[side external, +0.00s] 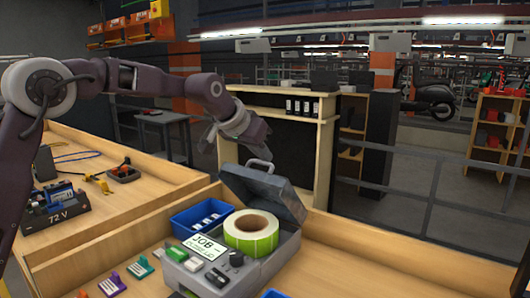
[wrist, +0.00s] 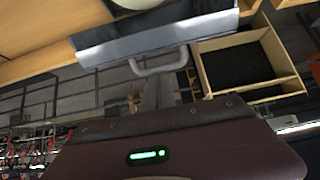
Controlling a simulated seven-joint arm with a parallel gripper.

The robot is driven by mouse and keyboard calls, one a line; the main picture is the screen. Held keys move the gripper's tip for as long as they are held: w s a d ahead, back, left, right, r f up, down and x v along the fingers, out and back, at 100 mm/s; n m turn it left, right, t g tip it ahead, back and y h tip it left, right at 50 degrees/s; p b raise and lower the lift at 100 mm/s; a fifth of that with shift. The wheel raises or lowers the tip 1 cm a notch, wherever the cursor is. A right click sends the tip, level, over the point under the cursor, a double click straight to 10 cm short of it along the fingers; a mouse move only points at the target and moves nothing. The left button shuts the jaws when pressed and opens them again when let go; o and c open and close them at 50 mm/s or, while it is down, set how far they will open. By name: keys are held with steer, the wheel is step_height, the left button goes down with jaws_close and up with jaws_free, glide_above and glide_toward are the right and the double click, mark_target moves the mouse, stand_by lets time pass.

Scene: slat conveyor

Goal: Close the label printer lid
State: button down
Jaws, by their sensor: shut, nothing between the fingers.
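The label printer (side external: 215,276) is a grey box on the wooden bench. Its dark grey lid (side external: 268,192) stands open, tilted up at the back, with a handle on its upper edge. A green-edged label roll (side external: 251,232) sits exposed inside. My gripper (side external: 255,138) is above and behind the lid, near the handle. In the wrist view, my gripper's narrow fingers (wrist: 158,95) are shut and empty, pointing toward the pale lid handle (wrist: 158,62). The lid edge (wrist: 155,40) lies beyond it. Whether the fingertips touch the handle cannot be told.
A blue bin (side external: 202,216) stands behind the printer's left side. Small coloured clips (side external: 140,268) lie on the bench at left. A battery unit (side external: 55,208) is on the left bench. A wooden shelf (side external: 312,135) stands behind.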

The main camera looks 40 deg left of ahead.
steer(key=shift+s+f, duration=2.1)
steer(key=shift+s, duration=0.3)
steer(key=shift+s+f, duration=2.05)
steer(key=shift+s, duration=0.35)
steer(key=shift+s+f, duration=2.1)
steer(key=shift+s, duration=0.3)
step_height(320, 180, up, 11)
steer(key=s, duration=0.1)
steer(key=s+f+g, duration=0.1)
steer(key=s+f, duration=0.1)
steer(key=s, duration=1.2)
steer(key=s+f+g, duration=0.2)
steer(key=s+f, duration=0.1)
steer(key=s, duration=1.1)
steer(key=shift+s+d+g, duration=0.2)
steer(key=shift+d+g, duration=0.05)
steer(key=shift+g, duration=0.05)
